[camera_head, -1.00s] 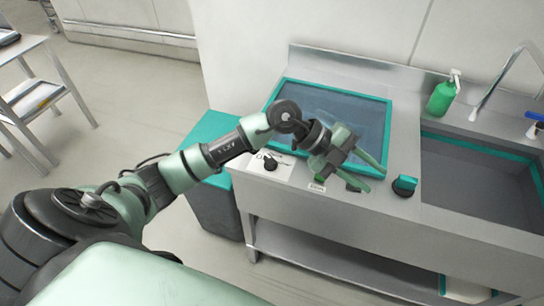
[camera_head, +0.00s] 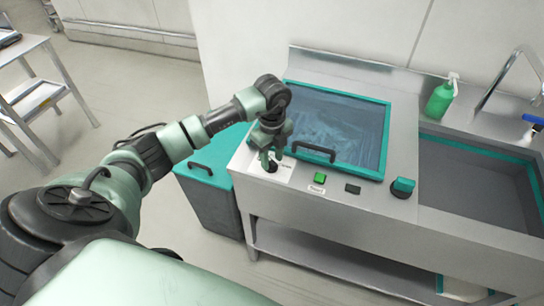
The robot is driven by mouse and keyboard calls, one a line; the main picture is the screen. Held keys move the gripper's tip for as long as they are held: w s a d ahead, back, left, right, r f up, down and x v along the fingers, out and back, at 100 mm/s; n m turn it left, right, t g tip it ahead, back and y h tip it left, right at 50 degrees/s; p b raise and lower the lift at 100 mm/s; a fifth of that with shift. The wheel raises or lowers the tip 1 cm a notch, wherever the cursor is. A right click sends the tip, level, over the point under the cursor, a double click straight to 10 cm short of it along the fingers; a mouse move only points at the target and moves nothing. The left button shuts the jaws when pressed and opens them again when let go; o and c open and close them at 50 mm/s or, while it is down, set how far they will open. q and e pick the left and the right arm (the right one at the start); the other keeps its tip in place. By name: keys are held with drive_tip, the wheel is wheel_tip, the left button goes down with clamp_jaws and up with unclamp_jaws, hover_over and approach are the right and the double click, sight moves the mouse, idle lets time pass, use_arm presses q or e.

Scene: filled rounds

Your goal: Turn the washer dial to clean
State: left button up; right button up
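The washer dial (camera_head: 271,168) is a small black knob on a white label plate (camera_head: 284,174) at the front left of the steel counter. My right gripper is out of view.
The washer's glass lid (camera_head: 340,130) with teal frame and black handle (camera_head: 314,152) is shut. A green button (camera_head: 319,178), a dark button (camera_head: 353,188) and a teal knob (camera_head: 403,187) line the front. A sink (camera_head: 480,180) and green bottle (camera_head: 440,98) are at right.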

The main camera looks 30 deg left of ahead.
use_arm(q)
drive_tip(key=shift+f, duration=0.45)
clamp_jaws()
